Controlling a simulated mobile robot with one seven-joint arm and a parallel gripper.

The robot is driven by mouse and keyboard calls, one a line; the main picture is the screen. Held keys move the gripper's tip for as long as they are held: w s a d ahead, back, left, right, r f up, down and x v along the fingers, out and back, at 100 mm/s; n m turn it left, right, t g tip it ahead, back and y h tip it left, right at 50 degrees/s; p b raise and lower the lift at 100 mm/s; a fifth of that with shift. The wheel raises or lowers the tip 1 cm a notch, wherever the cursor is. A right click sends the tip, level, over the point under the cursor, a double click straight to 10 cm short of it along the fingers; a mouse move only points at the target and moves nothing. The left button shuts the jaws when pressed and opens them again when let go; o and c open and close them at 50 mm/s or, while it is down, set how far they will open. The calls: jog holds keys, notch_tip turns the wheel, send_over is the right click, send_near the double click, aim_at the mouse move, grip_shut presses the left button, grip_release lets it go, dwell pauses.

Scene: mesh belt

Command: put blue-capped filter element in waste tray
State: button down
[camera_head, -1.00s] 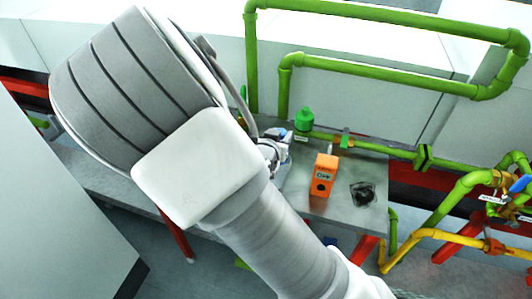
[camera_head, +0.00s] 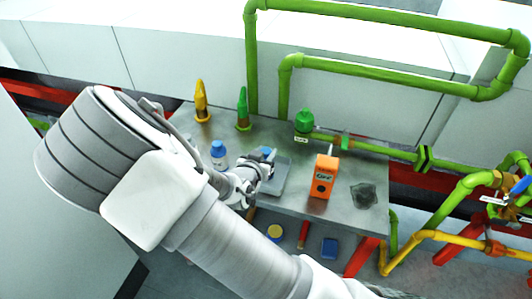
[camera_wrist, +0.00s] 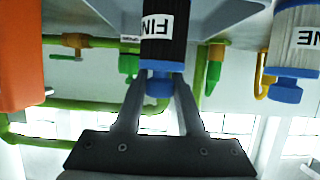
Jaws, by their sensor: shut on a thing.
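My gripper (camera_wrist: 160,88) is shut on a filter element (camera_wrist: 158,50) with a dark ribbed body, blue ends and a white "FINE" label. In the head view my gripper (camera_head: 262,168) is over or beside a shallow grey tray (camera_head: 279,181), and the element's blue end (camera_head: 267,153) shows by the fingers. I cannot tell whether the element touches the tray. A second blue-capped element (camera_head: 218,153), with a pale body, stands on the bench left of my gripper; it also shows in the wrist view (camera_wrist: 292,45).
An orange box (camera_head: 324,176) stands right of the tray, with a dark mesh patch (camera_head: 363,195) beyond it. Yellow (camera_head: 202,101) and green (camera_head: 242,108) nozzle-like items and a green-capped item (camera_head: 304,122) line the back. Green pipes (camera_head: 283,85) rise behind the bench.

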jog(key=shift+f, duration=0.2)
jog(key=c, duration=0.5)
grip_release()
jog(key=shift+r, duration=0.1)
